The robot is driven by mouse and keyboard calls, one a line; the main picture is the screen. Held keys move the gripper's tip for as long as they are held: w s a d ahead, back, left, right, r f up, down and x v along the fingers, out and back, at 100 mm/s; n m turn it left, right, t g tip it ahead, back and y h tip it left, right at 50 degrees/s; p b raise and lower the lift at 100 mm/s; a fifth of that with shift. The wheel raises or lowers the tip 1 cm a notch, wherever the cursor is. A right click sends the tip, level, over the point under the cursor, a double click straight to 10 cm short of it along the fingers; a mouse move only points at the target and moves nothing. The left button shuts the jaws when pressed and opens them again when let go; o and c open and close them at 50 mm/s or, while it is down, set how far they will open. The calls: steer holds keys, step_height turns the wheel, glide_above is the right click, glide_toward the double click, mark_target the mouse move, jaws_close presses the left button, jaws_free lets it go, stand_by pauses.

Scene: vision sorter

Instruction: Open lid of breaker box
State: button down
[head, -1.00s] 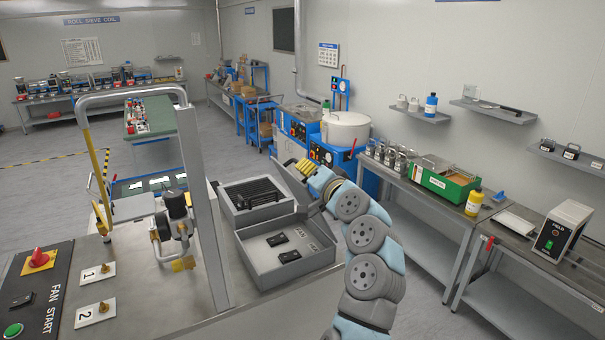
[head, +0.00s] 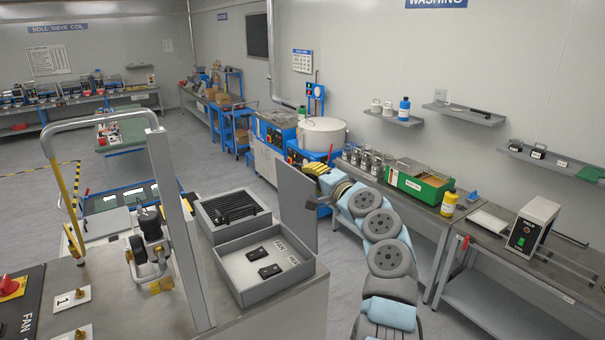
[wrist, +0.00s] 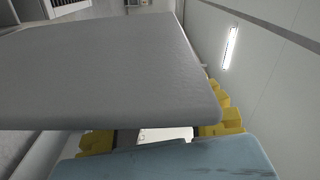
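The breaker box (head: 240,283) is a grey open-topped box on the bench, with two black switches (head: 266,262) inside on a plate marked FAN. Its grey lid (head: 296,205) stands up along the box's right side, clear of the opening. My gripper (head: 318,170), with yellow fingers, is at the lid's outer right side near its upper edge. In the wrist view the lid (wrist: 110,70) fills much of the picture and partly covers the fingers. The yellow fingers show apart on either side of a gap (wrist: 160,134), with nothing seen held. Contact with the lid cannot be told.
A box with a black grille (head: 233,210) sits behind the breaker box. A grey post (head: 172,215) and a brass-fitted valve (head: 150,235) stand to the left. A side bench with a green box (head: 418,183) runs along the right wall. Floor between the benches is free.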

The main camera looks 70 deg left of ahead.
stand_by(0.3)
steer(key=c, duration=1.1)
jaws_free()
steer(key=shift+w+d, duration=0.35)
steer(key=shift+d, duration=1.6)
steer(key=shift+w+d, duration=0.35)
steer(key=shift+d, duration=1.6)
steer(key=shift+w+d, duration=0.35)
steer(key=shift+d, duration=1.6)
